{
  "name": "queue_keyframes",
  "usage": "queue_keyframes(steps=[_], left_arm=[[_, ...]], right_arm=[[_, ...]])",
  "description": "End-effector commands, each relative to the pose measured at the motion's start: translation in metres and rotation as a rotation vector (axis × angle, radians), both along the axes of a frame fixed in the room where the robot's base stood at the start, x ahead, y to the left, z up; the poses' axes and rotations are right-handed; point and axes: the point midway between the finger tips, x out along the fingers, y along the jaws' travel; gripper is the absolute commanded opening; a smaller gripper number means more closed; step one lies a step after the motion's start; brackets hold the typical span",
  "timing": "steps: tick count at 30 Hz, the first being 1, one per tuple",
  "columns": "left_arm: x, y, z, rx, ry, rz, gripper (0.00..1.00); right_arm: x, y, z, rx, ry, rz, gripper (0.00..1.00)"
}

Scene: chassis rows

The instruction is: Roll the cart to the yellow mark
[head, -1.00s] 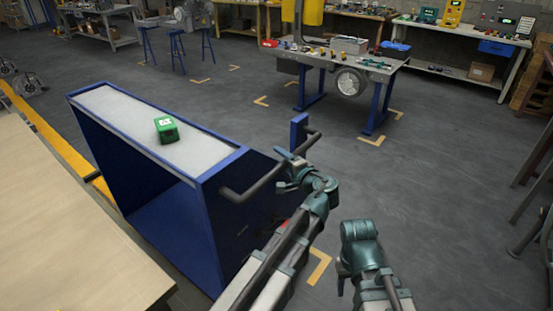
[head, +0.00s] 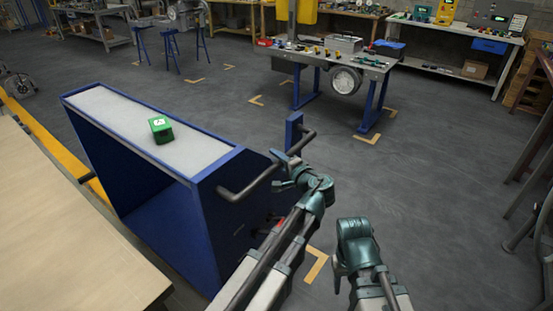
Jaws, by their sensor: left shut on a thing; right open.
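The blue cart (head: 207,215) with a grey top stands at left centre, and a green box (head: 161,129) sits on its top. The cart's dark handle (head: 245,186) is on the end nearest my arms. My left gripper (head: 285,168) is shut on this handle; its fingertips are partly hidden. My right gripper (head: 341,277) is open and empty, right of the cart and apart from it. A yellow corner mark (head: 316,264) lies on the floor close to my arms. Another yellow corner mark (head: 368,138) lies by the workbench. I cannot tell which mark the task means.
A light wooden table (head: 70,220) stands close along the cart's left side. A workbench (head: 340,57) with blue legs stands beyond the cart to the right. The grey floor (head: 430,180) right of the cart is clear.

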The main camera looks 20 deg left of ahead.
Motion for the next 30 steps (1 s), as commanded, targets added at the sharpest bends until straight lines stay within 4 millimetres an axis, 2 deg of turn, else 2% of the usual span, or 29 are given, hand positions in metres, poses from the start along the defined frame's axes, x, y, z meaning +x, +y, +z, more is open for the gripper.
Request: queue_keyframes(steps=[23,26,30], left_arm=[[-0.001,0.0,-0.001,-0.004,0.001,0.0,0.0],[0.0,0.004,-0.001,-0.003,0.001,0.001,0.0],[0.006,0.019,0.0,-0.001,0.001,0.005,0.0]], right_arm=[[0.0,0.0,0.0,0.0,0.0,0.0,0.5],[0.0,0.0,0.0,0.0,0.0,0.0,0.5],[0.0,0.0,0.0,0.0,0.0,0.0,0.5]])
